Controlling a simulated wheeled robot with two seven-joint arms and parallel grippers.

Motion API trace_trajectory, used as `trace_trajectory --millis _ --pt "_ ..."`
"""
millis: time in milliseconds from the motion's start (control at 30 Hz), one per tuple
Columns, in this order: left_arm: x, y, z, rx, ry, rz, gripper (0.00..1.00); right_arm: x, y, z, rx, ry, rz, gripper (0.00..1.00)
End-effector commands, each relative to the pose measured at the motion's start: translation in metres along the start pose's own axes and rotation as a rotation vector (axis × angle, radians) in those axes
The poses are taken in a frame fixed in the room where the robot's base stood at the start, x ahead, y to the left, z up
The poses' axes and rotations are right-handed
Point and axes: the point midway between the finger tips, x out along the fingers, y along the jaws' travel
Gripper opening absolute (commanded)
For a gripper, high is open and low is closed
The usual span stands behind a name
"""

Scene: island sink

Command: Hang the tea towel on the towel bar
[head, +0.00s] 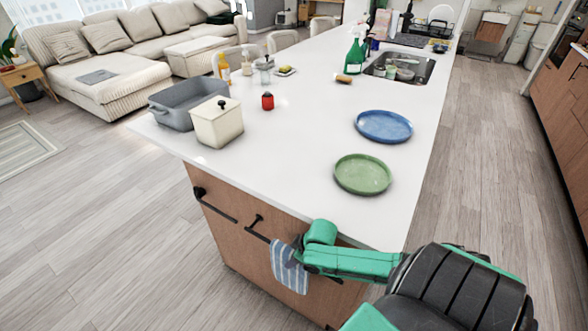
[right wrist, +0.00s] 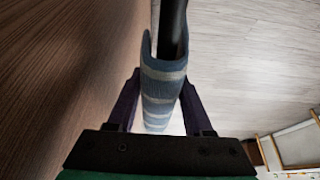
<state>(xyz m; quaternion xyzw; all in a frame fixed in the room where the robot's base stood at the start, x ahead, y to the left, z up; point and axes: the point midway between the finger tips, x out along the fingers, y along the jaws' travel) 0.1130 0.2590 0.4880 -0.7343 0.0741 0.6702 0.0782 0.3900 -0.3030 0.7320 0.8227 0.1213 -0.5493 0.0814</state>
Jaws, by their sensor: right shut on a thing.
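The tea towel (head: 288,270), striped blue and white, hangs at the end face of the island, at the dark towel bar (head: 256,236). In the right wrist view the towel (right wrist: 163,85) is folded around the dark bar (right wrist: 172,25), with the bar running into its fold. My right gripper (head: 298,254) is at the towel's upper part, close to the bar. In the right wrist view its two fingers (right wrist: 160,110) are on either side of the towel, shut on it. Whether the fingers also touch the bar is hidden. My left gripper is not in view.
The island's white countertop (head: 290,150) overhangs just above the bar. A green plate (head: 363,174) and a blue plate (head: 384,126) lie near its right edge. A cream canister (head: 217,122) and a grey tub (head: 183,103) stand at the left. Floor left of the island is clear.

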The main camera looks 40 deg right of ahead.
Motion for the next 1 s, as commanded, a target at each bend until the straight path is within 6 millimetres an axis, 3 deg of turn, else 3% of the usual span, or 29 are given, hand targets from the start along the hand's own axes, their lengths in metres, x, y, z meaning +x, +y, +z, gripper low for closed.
trace_trajectory --millis 167,200,267,567,700,767,1000 --pt "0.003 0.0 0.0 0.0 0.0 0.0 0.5 0.006 0.0 0.002 0.0 0.001 0.0 0.0" --pt "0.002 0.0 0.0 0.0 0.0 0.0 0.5 0.005 0.0 0.002 -0.001 0.001 0.0 0.62" --pt "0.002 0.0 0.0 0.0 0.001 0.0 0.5 0.005 0.0 0.002 -0.001 0.001 0.0 0.81" --pt "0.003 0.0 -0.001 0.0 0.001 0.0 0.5 0.005 0.0 0.002 0.0 0.0 0.0 0.81" --pt "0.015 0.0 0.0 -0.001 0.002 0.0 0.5 0.005 0.0 0.002 -0.002 0.001 0.001 0.81" --pt "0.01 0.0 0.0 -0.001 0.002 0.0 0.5 -0.008 0.0 0.001 -0.003 -0.001 0.001 0.81" --pt "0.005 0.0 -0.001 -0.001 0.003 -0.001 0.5 -0.026 0.0 0.039 0.001 -0.007 0.0 0.81"
